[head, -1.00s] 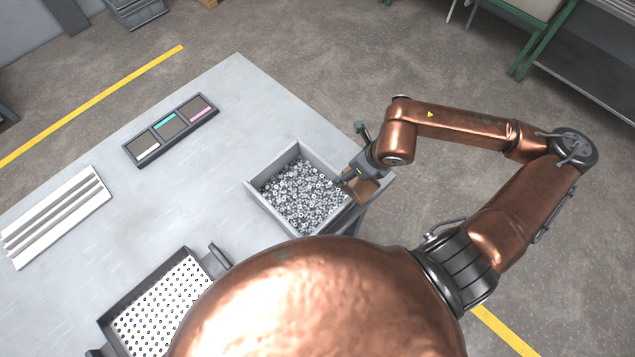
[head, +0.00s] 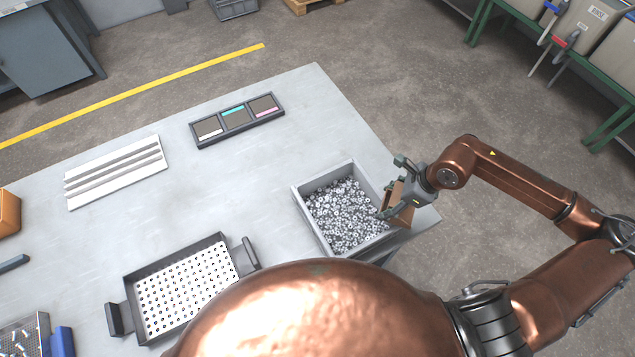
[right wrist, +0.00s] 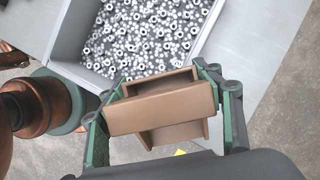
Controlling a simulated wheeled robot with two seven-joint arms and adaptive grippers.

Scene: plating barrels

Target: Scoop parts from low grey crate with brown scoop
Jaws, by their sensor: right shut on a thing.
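The low grey crate (head: 376,243) stands near the right edge of the table, holding a heap of small metal nuts or rings (head: 345,213). My right gripper (head: 392,188) is shut on the brown scoop (head: 400,204) at the crate's right wall. In the right wrist view the scoop (right wrist: 160,108) sits between the two green fingers, with the crate (right wrist: 68,62) and its parts just beyond it. The scoop's inside is mostly turned from view, so I cannot tell whether it holds parts. My left gripper is not in view.
A dark tray with a white perforated plate (head: 188,288) stands left of the crate. A three-compartment tray (head: 237,120) and a white grooved block (head: 115,172) lie farther back. An orange bin (head: 8,212) is at the left edge. The table between them is clear.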

